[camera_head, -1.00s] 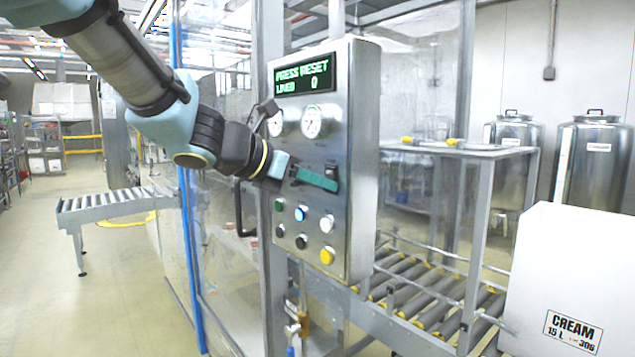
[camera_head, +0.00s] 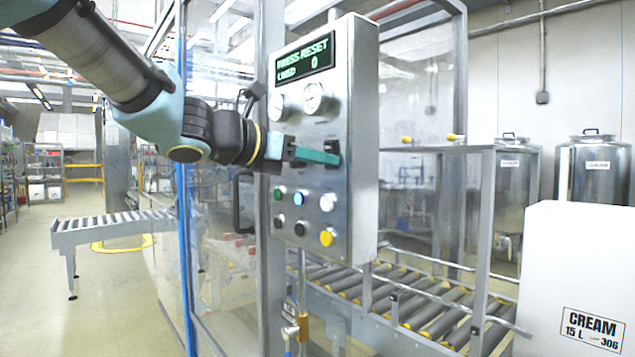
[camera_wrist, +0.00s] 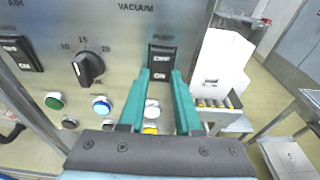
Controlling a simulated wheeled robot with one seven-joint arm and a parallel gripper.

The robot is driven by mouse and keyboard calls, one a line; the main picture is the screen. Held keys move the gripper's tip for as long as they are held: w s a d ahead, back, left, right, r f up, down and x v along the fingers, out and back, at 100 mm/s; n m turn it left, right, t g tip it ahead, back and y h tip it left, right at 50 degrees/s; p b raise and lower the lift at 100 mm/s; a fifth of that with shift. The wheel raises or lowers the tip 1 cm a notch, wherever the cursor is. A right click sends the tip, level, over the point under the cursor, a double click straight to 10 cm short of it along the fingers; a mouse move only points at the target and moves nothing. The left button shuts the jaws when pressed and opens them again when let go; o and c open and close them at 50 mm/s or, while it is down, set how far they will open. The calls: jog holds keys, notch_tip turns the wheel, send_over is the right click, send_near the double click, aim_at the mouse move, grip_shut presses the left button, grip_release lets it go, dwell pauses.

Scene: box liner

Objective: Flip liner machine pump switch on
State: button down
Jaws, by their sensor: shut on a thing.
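The pump switch (camera_wrist: 161,62) is a black rocker under the word PUMP, with OFF above and ON below. It sits on the steel control panel (camera_head: 356,200). In the head view the switch (camera_head: 332,146) shows just above the green fingertips. My gripper (camera_wrist: 163,80) has its two green fingers along the left and right sides of the switch's lower part, shut on it. My gripper (camera_head: 334,157) reaches the panel from the left in the head view. I cannot tell which half of the rocker is pressed in.
The panel also has a black rotary knob (camera_wrist: 88,67), another rocker switch (camera_wrist: 20,52), gauges (camera_head: 313,97) and several coloured buttons. Its display (camera_head: 305,62) reads PRESS RESET, LINED 0. A white CREAM box (camera_head: 575,265) and a roller conveyor (camera_head: 430,312) stand at the right.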

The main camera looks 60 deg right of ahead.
jog(key=shift+b, duration=0.4)
jog(key=c, duration=0.6)
grip_release()
jog(key=shift+a, duration=0.1)
jog(key=b+v, duration=0.1)
jog(key=v, duration=0.9)
jog(key=shift+a, duration=0.3)
jog(key=shift+w+f, duration=0.15)
